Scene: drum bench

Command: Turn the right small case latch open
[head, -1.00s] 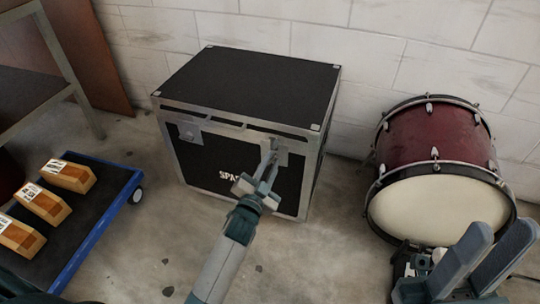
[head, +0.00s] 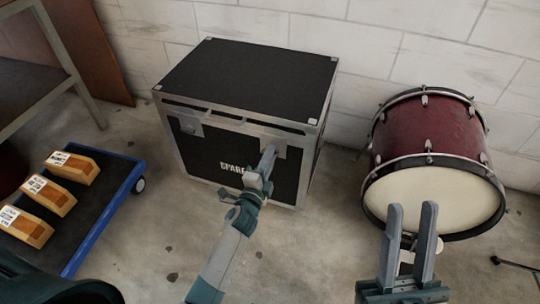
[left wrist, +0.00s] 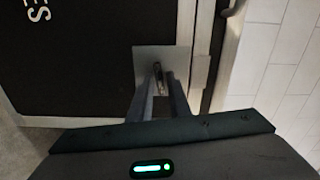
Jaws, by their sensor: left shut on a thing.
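The black case (head: 250,82) with metal edges stands on the floor by the wall. Its right small latch (left wrist: 158,74) sits on a square metal plate, which shows in the left wrist view and partly behind my fingers in the head view (head: 281,151). My left gripper (head: 268,157) reaches the case front at this latch. In the left wrist view its fingers (left wrist: 159,92) close on the latch's small dark tab. The fingers partly hide the tab, so its exact angle is hard to tell. My right gripper (head: 412,212) is open and empty in front of the drum.
The left latch (head: 190,126) is on the same case front. A red bass drum (head: 433,135) stands at the right. A blue-edged dolly (head: 98,226) with several wooden blocks (head: 45,195) is at the left. Bare floor (head: 300,250) lies before the case.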

